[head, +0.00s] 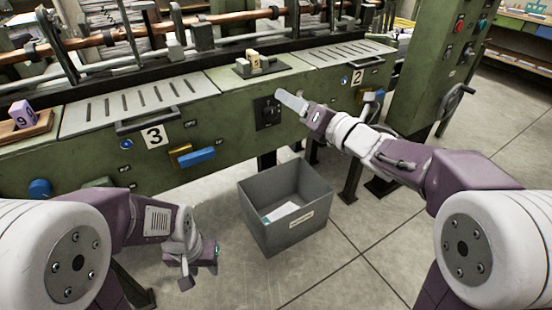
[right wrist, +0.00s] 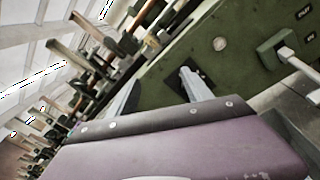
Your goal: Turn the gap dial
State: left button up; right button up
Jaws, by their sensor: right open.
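A black plate with a small dial (head: 268,112) is on the green front of the machine, between the number 3 and number 2 labels. I take it for the gap dial. My right gripper (head: 291,101) is just to the right of it in the head view, with its fingers pointing at the machine front. In the right wrist view the right gripper (right wrist: 160,88) is open, and one finger lies in front of a dark plate (right wrist: 206,76). I cannot tell whether it touches. My left gripper (head: 188,274) hangs low over the floor, away from the machine.
A grey bin (head: 285,220) with papers inside stands on the floor below the plate. A blue-handled part (head: 196,157) and a label 3 (head: 155,136) are on the machine front to the left. A green column (head: 425,90) with buttons and a handwheel stands at the right.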

jog(key=b, duration=0.6)
send_near(272, 116)
jog(key=b+x, duration=0.1)
jog(key=x, duration=0.7)
jog(key=shift+w, duration=0.2)
pick_arm(q)
notch_tip(272, 116, down, 11)
pick_arm(e)
grip_shut()
